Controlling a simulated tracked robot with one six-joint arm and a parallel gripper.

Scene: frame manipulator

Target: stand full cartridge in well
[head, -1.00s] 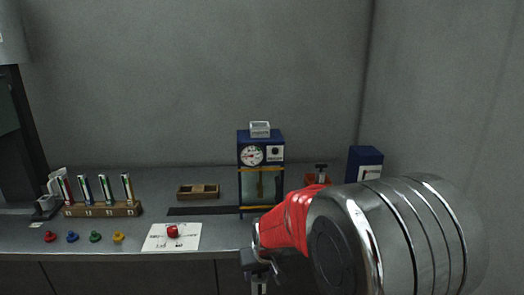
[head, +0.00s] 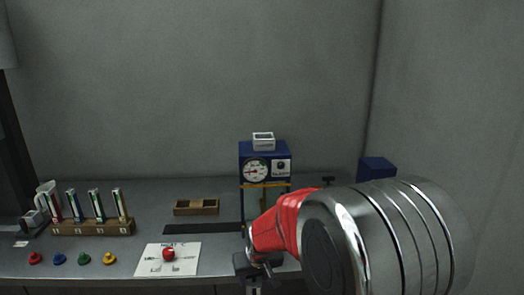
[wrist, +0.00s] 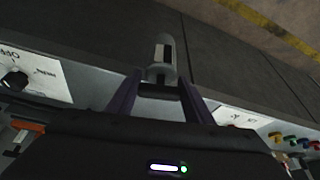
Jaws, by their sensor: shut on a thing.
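My gripper (wrist: 160,84) is shut on a pale grey cylindrical cartridge (wrist: 164,52), which sticks out beyond the fingertips in the wrist view. In the head view my gripper (head: 257,272) is low in the middle, near the counter's front edge, partly hidden by my arm. I cannot tell which thing is the well. How full the held cartridge is cannot be seen.
A blue machine with a dial (head: 256,172) stands behind my gripper. A wooden tray (head: 196,208), a dark strip (head: 200,229), a white card (head: 180,262) with a red knob (head: 168,254) and several coloured buttons (head: 84,258) lie on the counter. A blue box (head: 377,169) is at the right.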

